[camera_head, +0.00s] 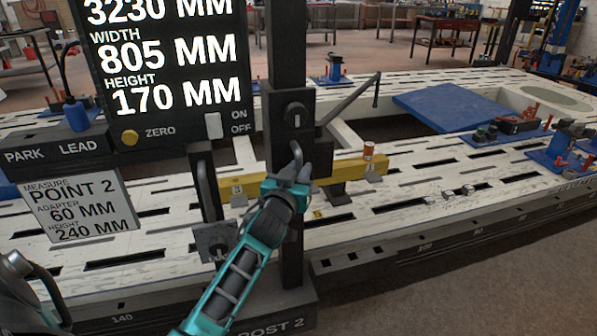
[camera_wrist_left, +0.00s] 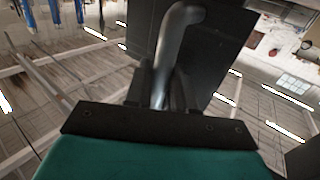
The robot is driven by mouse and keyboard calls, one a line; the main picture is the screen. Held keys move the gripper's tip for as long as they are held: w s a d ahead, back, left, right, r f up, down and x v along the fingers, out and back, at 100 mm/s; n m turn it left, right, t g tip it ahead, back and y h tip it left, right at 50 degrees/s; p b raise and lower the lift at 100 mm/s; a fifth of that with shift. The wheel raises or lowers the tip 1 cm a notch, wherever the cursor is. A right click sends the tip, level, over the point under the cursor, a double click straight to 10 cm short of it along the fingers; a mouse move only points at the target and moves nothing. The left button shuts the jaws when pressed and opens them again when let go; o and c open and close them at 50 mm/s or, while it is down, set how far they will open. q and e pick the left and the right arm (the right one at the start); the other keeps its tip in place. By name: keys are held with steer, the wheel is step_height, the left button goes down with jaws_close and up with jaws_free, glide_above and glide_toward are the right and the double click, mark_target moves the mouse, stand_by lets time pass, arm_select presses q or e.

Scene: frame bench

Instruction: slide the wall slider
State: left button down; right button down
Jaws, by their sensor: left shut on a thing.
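A dark upright post (camera_head: 287,60) stands near the middle of the head view, its base marked POST 2. A grey bent metal handle (camera_head: 296,153) shows on its front, just above my left gripper (camera_head: 290,180). In the left wrist view the handle (camera_wrist_left: 179,35) runs down between the fingers of my left gripper (camera_wrist_left: 160,88), against a dark face. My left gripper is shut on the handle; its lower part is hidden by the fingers. Which part counts as the wall slider is not clear. My right gripper is not in view.
A yellow bar (camera_head: 352,166) crosses behind the post. A display board (camera_head: 168,70) and a measure card (camera_head: 82,206) stand left. A slotted white bench frame (camera_head: 430,160) extends right; the floor in front is clear.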

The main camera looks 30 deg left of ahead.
arm_select(q)
steer(key=c, duration=1.1)
jaws_free()
steer(key=v, duration=1.3)
steer(key=s+d+f+m+g+h+p, duration=0.1)
steer(key=s+d+f+m+g+h, duration=0.2)
steer(key=s+d+f, duration=0.3)
steer(key=s+d+f+m+g+h+p, duration=0.2)
steer(key=s+d+f, duration=0.5)
steer(key=f, duration=0.5)
steer(key=shift+d+f+m+g+h, duration=0.35)
steer(key=shift+g+h, duration=0.45)
steer(key=shift+h, duration=0.3)
